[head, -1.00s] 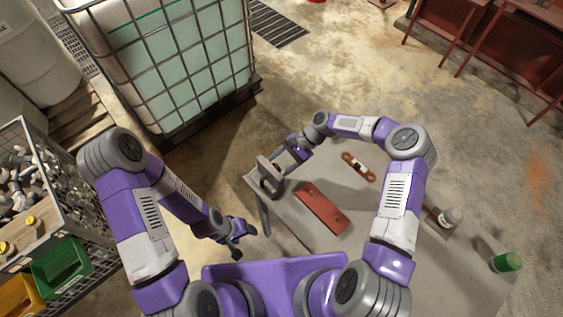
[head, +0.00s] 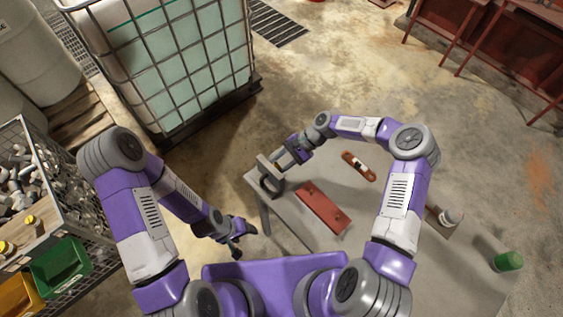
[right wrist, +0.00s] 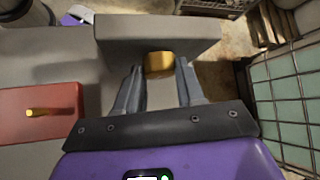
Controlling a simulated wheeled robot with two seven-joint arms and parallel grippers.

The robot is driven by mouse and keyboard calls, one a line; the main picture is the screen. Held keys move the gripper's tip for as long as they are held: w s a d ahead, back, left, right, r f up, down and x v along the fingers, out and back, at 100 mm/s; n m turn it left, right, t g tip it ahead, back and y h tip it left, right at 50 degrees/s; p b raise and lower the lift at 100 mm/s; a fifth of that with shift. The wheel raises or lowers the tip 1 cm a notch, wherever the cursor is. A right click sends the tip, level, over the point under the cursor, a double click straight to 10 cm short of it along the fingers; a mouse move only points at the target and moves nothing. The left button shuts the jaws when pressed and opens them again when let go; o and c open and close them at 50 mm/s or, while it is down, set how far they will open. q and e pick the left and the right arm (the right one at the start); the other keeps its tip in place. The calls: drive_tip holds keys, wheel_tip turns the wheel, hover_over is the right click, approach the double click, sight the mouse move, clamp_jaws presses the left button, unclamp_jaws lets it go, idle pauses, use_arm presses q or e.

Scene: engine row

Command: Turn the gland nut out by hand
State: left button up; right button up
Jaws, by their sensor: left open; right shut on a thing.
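The brass-coloured gland nut (right wrist: 158,64) sits at the face of a grey block (right wrist: 118,36) in the right wrist view. My right gripper (right wrist: 159,80) is shut on the nut, with one finger on each side of it. In the head view the grey block (head: 268,176) stands at the table's left corner, with my right gripper (head: 283,165) against its far side; the nut is hidden there. My left gripper (head: 246,242) is open and empty, off the table's left edge and lower than the block in the picture.
A red plate (head: 323,208) lies on the grey table (head: 390,262) beside the block. A caged tank (head: 180,85) and parts crate (head: 72,222) stand left.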

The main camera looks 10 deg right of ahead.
drive_tip(key=shift+s+d+f+n+t+y+b, duration=0.15)
drive_tip(key=shift+f+n+t+y+b, duration=0.25)
drive_tip(key=shift+t+y+b, duration=0.6)
drive_tip(key=shift+s+r+n+t+y+b, duration=0.15)
drive_tip(key=shift+n+t+y+b, duration=0.7)
drive_tip(key=shift+b, duration=0.9)
drive_tip(key=shift+g, duration=0.25)
drive_tip(key=o, duration=1)
drive_tip(key=shift+o, duration=0.2)
drive_tip(key=v, duration=0.7)
drive_tip(key=shift+d+r, duration=0.15)
drive_tip(key=shift+d, duration=0.1)
